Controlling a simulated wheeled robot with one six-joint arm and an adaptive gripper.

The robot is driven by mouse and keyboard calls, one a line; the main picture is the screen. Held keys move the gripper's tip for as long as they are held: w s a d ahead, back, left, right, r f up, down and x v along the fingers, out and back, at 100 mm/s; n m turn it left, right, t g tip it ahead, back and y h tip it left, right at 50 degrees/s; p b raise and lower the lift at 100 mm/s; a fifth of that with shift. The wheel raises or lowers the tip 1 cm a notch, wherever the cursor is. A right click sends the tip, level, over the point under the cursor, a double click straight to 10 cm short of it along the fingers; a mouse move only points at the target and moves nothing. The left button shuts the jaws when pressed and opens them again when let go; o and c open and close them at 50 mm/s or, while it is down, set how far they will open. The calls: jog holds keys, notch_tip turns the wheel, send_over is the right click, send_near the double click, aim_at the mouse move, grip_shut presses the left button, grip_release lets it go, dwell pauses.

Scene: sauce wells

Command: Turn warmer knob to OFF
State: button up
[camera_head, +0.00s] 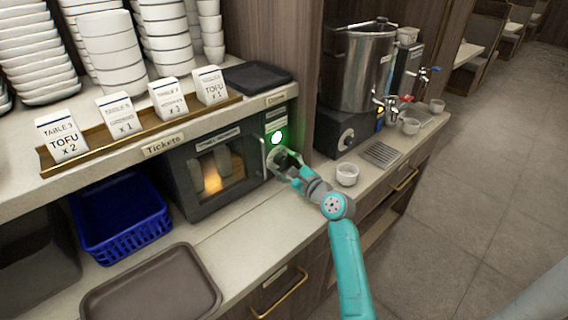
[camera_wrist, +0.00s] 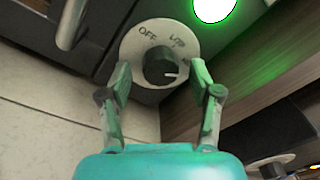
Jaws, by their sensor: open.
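The warmer (camera_head: 190,207) is a dark box with a glass door under the ticket shelf, with a warm glow inside. Its black knob (camera_wrist: 158,68) sits on a round pale dial plate (camera_wrist: 130,48) marked OFF and LOW. A third mark is partly hidden by a finger. The knob's white line points right, away from OFF. A green light (camera_head: 277,138) glows above the dial; it also shows in the wrist view (camera_wrist: 213,6). My gripper (camera_wrist: 160,74) is open, its fingertips on either side of the knob. I cannot tell whether they touch it. The head view shows my gripper (camera_head: 285,162) at the warmer's control panel.
The warmer's vertical door handle (camera_wrist: 71,22) is just left of the dial. A wooden partition (camera_wrist: 250,60) stands to the right. A small white cup (camera_head: 347,175) stands on the counter near my wrist. A brown tray (camera_head: 150,300) and a blue basket (camera_head: 118,232) are at left.

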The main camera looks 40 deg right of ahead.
jog(key=shift+w, duration=0.15)
jog(key=c, duration=1.1)
jog(key=shift+c, duration=0.2)
